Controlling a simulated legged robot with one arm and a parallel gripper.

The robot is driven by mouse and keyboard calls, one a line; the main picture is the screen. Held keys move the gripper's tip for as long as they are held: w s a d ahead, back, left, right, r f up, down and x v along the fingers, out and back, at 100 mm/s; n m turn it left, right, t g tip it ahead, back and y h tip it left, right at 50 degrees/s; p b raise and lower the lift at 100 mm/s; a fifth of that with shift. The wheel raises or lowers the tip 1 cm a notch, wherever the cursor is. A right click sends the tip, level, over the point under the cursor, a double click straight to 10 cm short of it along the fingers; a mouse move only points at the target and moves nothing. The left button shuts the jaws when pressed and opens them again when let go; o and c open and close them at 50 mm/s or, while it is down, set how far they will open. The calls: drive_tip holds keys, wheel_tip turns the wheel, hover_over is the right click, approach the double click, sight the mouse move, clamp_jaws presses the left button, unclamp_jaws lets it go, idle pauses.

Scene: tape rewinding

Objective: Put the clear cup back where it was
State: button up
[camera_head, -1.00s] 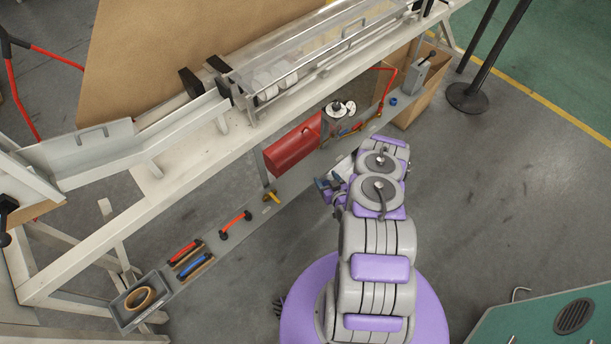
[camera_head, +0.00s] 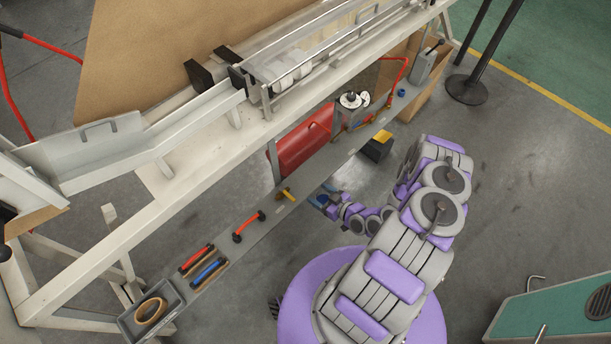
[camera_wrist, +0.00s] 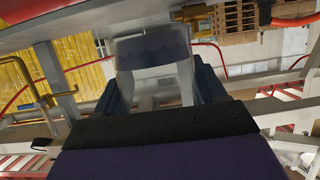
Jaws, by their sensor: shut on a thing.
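The clear cup (camera_wrist: 155,60) shows in the wrist view as a pale see-through shape with a darker bluish band near its top. My gripper (camera_wrist: 158,88) is shut on it, with one dark blue finger on each side. In the head view my gripper (camera_head: 328,201) is in front of the long grey shelf (camera_head: 228,237), near the yellow-handled tool and below the red toolbox. I cannot clearly make out the cup there.
A black-and-yellow object (camera_head: 377,147) is farther right. Floor lies open beside the shelf.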

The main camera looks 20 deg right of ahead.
drive_tip(key=w, duration=0.5)
drive_tip(key=w+d+f+b, duration=0.1)
drive_tip(key=w, duration=0.4)
drive_tip(key=w+b, duration=0.1)
drive_tip(key=w, duration=0.4)
drive_tip(key=shift+w+d+f, duration=0.25)
drive_tip(key=shift+w+d, duration=0.05)
drive_tip(key=shift+d, duration=0.1)
drive_tip(key=shift+d+f+b, duration=0.15)
drive_tip(key=shift+f+b, duration=0.8)
drive_tip(key=shift+f, duration=0.9)
drive_tip(key=shift+r, duration=0.1)
drive_tip(key=o, duration=1.2)
drive_tip(key=shift+c, duration=0.2)
